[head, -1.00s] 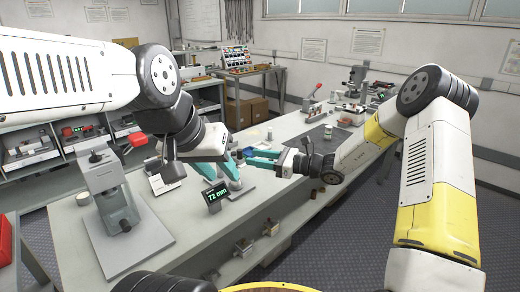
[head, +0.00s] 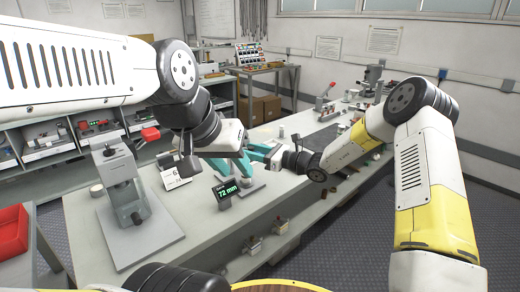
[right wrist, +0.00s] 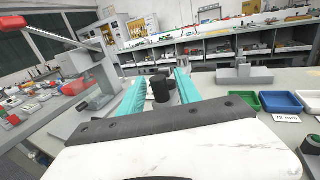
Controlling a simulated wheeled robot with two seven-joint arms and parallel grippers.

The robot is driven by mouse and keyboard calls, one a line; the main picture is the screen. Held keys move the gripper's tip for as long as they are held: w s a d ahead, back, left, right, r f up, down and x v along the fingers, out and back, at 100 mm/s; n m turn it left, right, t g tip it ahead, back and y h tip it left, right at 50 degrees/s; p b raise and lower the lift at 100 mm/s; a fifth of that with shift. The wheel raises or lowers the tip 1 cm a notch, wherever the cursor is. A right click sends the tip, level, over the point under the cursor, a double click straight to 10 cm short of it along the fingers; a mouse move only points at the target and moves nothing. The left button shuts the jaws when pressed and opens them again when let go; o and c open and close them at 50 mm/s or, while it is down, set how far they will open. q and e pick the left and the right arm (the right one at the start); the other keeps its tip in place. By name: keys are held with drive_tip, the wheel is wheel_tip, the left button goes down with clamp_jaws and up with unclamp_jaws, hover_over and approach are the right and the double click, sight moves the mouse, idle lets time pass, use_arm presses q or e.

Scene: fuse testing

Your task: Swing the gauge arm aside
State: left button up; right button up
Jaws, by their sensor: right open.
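The gauge's small black display (head: 226,192) reads 72 mm in the head view. It stands on the bench beside a grey round-based stand (head: 251,184), whose upper part is hidden by my teal fingers. My left gripper (head: 243,166) is just above and behind the display; its fingertips overlap the stand, and I cannot tell its opening. My right gripper (head: 256,151) comes in from the right, close to the left one. In the right wrist view my right gripper (right wrist: 156,82) is open, with a black cylindrical part (right wrist: 160,88) between its teal fingers. The gauge arm is not clearly distinguishable.
A grey lever press (head: 126,190) stands on the bench at left. A red bin (head: 12,232) is at the far left. The right wrist view shows green (right wrist: 243,100) and blue (right wrist: 280,101) trays and a 72 mm card (right wrist: 286,118).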

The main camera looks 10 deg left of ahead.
clamp_jaws()
idle(1.3)
